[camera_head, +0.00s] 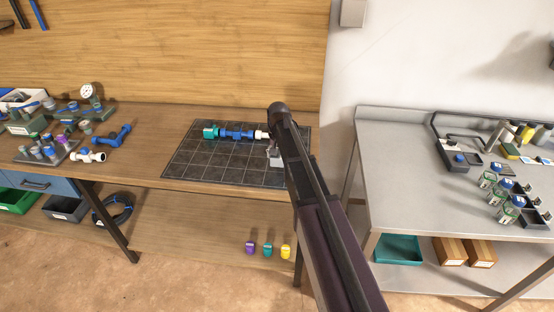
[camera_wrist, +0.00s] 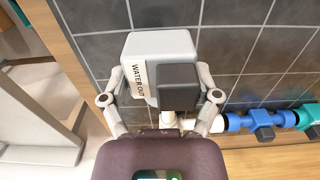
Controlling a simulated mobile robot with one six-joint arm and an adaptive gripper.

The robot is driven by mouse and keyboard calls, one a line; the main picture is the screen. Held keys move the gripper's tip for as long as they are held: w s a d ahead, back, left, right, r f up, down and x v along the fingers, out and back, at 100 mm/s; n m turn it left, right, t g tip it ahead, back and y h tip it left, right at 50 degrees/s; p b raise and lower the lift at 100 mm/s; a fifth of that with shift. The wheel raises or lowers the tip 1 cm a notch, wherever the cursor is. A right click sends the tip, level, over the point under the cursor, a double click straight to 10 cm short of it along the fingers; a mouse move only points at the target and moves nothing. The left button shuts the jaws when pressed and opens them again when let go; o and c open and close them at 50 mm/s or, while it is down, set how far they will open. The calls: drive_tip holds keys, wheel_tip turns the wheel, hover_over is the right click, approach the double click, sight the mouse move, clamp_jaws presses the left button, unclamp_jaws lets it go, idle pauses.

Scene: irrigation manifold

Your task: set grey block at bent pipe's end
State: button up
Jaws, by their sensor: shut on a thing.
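A light grey block (camera_wrist: 160,50) with a "WATER OUT" label and a dark square face is between the fingers of my gripper (camera_wrist: 160,85) in the wrist view. My gripper is shut on it. In the head view the grey block (camera_head: 275,158) shows partly beside my arm, over the right part of the dark mat. A pipe run lies on the mat: a teal end piece (camera_head: 210,132), a blue valve (camera_head: 236,133) and a white pipe piece (camera_head: 261,134). The white piece (camera_wrist: 187,124) reaches the block's near side; its bend and any contact are hidden.
The dark tiled mat (camera_head: 205,165) lies on the wooden bench. Loose blue (camera_head: 118,136) and white (camera_head: 88,156) pipe parts lie left of it. A grey metal table (camera_head: 390,150) with fittings stands right. Three small coloured caps (camera_head: 268,250) sit below the bench.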

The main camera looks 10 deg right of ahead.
sight(277, 158)
drive_tip(key=shift+w, duration=0.7)
drive_tip(key=shift+w, duration=0.1)
drive_tip(key=shift+w+f, duration=0.1)
drive_tip(key=shift+w, duration=0.2)
drive_tip(key=shift+w+f+b, duration=0.3)
drive_tip(key=shift+f+b, duration=0.25)
drive_tip(key=shift+b, duration=0.05)
drive_tip(key=shift+f+b, duration=1.25)
drive_tip(key=shift+f, duration=0.15)
drive_tip(key=o, duration=1.1)
drive_tip(key=shift+o, duration=0.2)
wheel_tip(277, 158, up, 12)
drive_tip(key=p, duration=1.2)
drive_tip(key=shift+r, duration=0.2)
